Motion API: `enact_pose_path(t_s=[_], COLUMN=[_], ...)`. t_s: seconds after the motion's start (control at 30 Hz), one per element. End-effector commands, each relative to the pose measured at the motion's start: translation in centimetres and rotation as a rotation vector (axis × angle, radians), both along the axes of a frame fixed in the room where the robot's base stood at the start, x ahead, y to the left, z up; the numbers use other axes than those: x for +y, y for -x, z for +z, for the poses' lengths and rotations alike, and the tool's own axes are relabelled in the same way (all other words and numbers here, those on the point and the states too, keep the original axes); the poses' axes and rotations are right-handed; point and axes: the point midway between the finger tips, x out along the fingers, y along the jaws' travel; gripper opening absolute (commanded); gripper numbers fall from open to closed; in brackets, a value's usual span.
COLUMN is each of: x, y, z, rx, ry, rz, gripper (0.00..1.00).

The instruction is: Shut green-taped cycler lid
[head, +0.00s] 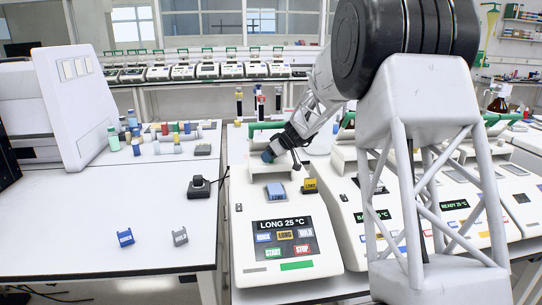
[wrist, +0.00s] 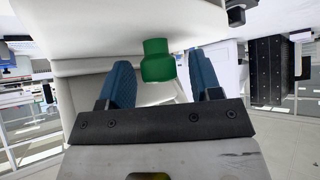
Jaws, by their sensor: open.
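The nearest white cycler (head: 245,225) has a green tape strip (head: 296,266) on its front edge and a screen reading LONG 25 °C. Its lid (head: 243,146) looks raised at the back, with a green handle bar (head: 266,125) along the top. My gripper (head: 268,156) is at the lid, low in front of the handle. In the wrist view its two blue fingers are apart, with a green knob-like part (wrist: 157,60) showing between them against white casing. I cannot tell whether the fingers touch it.
A blue block (head: 276,192) and a yellow block (head: 310,185) sit on the cycler's top. More cyclers (head: 385,235) stand close on the right. The white bench (head: 70,215) on the left holds two small clips, a black device (head: 199,187) and several tubes.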

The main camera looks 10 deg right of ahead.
Motion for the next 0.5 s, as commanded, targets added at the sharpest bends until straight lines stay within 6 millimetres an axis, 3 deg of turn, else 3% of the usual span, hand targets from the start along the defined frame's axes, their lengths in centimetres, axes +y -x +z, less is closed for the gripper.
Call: enact_pose_path(t_s=[0.4,0.5], x=[0.13,0.13], y=[-0.13,-0.13], z=[-0.12,-0.12], rx=[-0.002,-0.002], ry=[0.000,0.000], rz=[0.000,0.000], gripper=[0.58,0.43])
